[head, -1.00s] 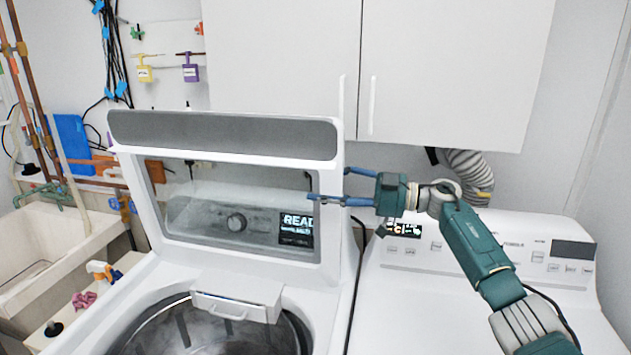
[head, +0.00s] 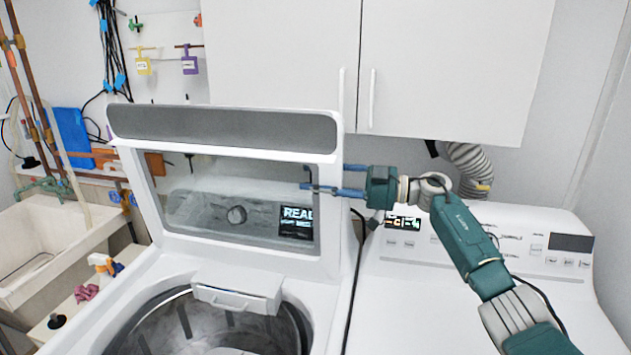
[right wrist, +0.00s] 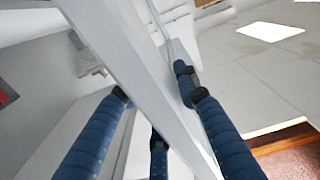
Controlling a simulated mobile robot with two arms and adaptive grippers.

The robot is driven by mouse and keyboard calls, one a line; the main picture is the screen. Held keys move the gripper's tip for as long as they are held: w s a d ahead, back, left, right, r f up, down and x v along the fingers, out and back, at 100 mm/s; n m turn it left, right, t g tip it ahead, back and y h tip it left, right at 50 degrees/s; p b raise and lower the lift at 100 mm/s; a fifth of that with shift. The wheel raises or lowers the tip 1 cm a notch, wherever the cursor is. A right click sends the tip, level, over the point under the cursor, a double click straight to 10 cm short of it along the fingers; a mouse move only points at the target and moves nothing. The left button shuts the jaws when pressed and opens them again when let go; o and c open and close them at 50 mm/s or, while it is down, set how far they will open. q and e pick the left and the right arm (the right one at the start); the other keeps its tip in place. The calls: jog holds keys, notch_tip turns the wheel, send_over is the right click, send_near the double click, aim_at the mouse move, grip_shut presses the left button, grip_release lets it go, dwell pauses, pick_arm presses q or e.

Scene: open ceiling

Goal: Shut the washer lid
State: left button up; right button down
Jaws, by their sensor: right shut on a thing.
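The washer lid (head: 334,215) stands raised and open, tilted slightly back, a white frame around a clear window. The washer (head: 235,265) below it shows its open drum. My right gripper (head: 322,178) reaches in from the right and is shut on the lid's right side edge. One blue finger lies across the front of the frame; another is partly hidden behind it. In the right wrist view, blue fingers (right wrist: 155,95) sit on both sides of the white lid frame (right wrist: 130,60). My left gripper is not in view.
A second white machine (head: 430,300) stands right of the washer, under my right arm. White wall cabinets (head: 280,60) hang above and behind the lid. A sink (head: 50,245) and a spray bottle (head: 100,265) are at the left. The drum opening looks clear.

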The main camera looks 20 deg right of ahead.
jog(key=shift+s+a, duration=0.25)
jog(key=shift+s, duration=0.25)
jog(key=s+a+f+n, duration=0.3)
jog(key=s+a, duration=0.1)
jog(key=s, duration=0.2)
jog(key=s+a+f+n, duration=0.4)
jog(key=s+a, duration=0.1)
jog(key=s, duration=0.2)
jog(key=shift+s+f, duration=0.25)
jog(key=shift+a, duration=0.1)
